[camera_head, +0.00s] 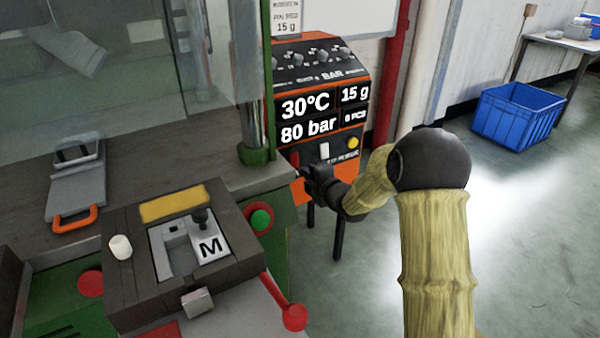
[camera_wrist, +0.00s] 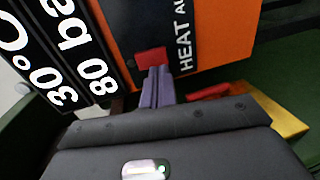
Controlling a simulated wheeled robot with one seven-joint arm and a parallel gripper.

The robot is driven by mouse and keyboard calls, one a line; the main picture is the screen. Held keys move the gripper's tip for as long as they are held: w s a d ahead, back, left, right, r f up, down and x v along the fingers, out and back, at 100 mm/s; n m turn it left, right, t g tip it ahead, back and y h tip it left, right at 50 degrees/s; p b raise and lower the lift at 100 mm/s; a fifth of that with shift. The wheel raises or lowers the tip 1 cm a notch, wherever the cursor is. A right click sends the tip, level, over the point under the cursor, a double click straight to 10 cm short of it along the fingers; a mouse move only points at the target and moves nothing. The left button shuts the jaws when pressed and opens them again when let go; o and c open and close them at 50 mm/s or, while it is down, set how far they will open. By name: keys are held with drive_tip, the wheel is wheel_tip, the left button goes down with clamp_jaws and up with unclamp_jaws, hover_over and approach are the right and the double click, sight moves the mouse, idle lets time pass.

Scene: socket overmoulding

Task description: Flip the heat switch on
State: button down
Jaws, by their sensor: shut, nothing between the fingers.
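The orange and black control panel (camera_head: 322,95) shows 30°C, 80 bar, 15 g and 0 PCS. In the wrist view, a red switch (camera_wrist: 150,58) sits beside the white HEAT lettering (camera_wrist: 184,50). The red switch also shows in the head view (camera_head: 295,159), at the panel's lower left. My gripper (camera_wrist: 156,72) is shut and empty, its fingertips right at the red switch. I cannot tell whether they touch it. In the head view my gripper (camera_head: 302,173) is at the panel's lower left edge. The switch's position is unclear.
A white switch (camera_head: 324,150) and a yellow knob (camera_head: 352,142) sit right of the red switch. The green machine's post (camera_head: 252,110) stands close left. A red-knobbed lever (camera_head: 293,316) and mould block (camera_head: 130,270) are in front. A blue crate (camera_head: 515,115) is far right on open floor.

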sight(295, 165)
drive_tip(key=shift+b+x, duration=0.45)
drive_tip(key=shift+x, duration=1.45)
